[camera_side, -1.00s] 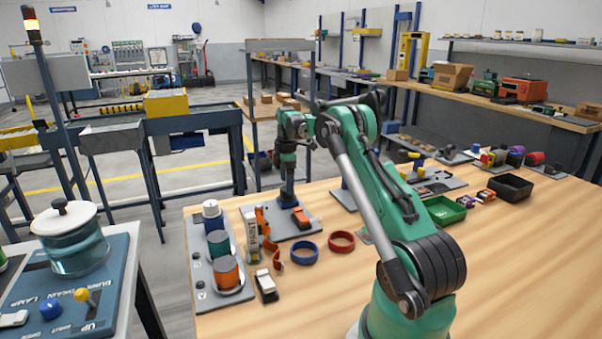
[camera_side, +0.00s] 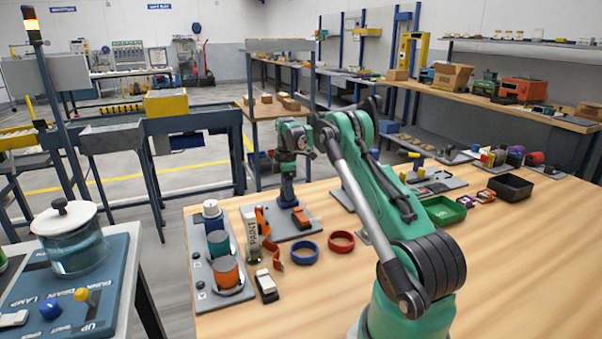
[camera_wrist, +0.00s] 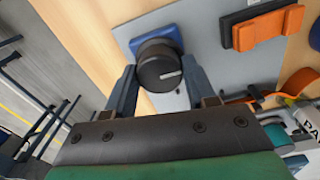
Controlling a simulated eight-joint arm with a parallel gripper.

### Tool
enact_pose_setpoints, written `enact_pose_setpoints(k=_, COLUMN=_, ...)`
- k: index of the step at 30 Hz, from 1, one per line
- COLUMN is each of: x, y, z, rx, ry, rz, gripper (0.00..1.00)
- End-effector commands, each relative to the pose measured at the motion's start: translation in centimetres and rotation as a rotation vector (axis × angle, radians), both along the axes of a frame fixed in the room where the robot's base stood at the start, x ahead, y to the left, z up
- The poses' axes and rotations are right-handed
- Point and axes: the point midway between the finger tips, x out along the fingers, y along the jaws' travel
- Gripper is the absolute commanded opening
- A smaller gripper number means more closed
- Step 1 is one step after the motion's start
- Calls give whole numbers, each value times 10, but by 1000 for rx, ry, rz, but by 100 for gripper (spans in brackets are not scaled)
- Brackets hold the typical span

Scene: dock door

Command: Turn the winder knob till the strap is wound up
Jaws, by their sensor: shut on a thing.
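The winder knob (camera_wrist: 160,67) is a round black cap with a pale mark, above a blue base (camera_wrist: 150,30) on a grey plate (camera_wrist: 205,50). In the wrist view my gripper (camera_wrist: 161,78) has one finger on each side of the knob and is shut on it. In the side view my gripper (camera_side: 288,178) is over the blue winder post (camera_side: 287,192), and the knob is hard to make out there. An orange block (camera_wrist: 262,30) sits on the same plate. An orange strap (camera_wrist: 262,96) shows at right in the wrist view, partly cut off.
A grey panel with capped jars (camera_side: 225,272) stands left of the winder plate. A paint tube (camera_side: 252,238), a blue ring (camera_side: 304,253) and a red ring (camera_side: 341,241) lie nearby. A green tray (camera_side: 443,210) is to the right.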

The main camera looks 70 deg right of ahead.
Motion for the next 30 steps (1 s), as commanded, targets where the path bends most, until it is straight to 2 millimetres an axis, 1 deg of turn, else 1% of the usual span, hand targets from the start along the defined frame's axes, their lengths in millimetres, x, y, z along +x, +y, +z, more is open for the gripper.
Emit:
enact_pose_setpoints(k=5, x=0, y=0, z=0, rx=2, ry=1, rz=-61, gripper=0)
enact_pose_setpoints(k=11, x=0, y=0, z=0, rx=2, ry=2, rz=-200, gripper=0)
enact_pose_setpoints(k=30, x=0, y=0, z=0, rx=2, ry=2, rz=-803, gripper=0)
